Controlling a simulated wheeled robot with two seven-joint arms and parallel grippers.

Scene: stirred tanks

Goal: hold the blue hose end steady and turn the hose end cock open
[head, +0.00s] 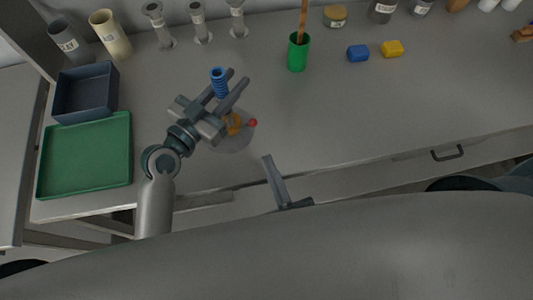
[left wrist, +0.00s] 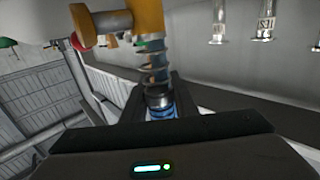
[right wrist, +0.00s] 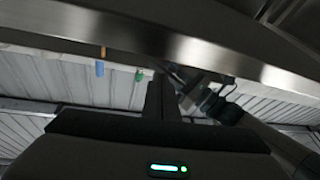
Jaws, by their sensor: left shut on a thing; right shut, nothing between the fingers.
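The blue hose end (head: 219,80) is a ribbed blue piece between the fingers of my left gripper (head: 229,86), above the table. In the left wrist view its blue part (left wrist: 160,112) sits between the two dark fingers (left wrist: 155,100). A coiled section joins it to the orange-yellow cock (left wrist: 147,18), whose red end (left wrist: 83,25) points left. In the head view the cock (head: 233,124) is partly hidden by my left gripper, with its red knob (head: 253,123) to the right. My right gripper (head: 268,158) is shut and empty, lower right of the cock and apart from it.
A round translucent grey shape (head: 235,143) lies around the cock. A green tray (head: 85,187) and a dark bin (head: 85,92) are at left. The table's right middle is clear.

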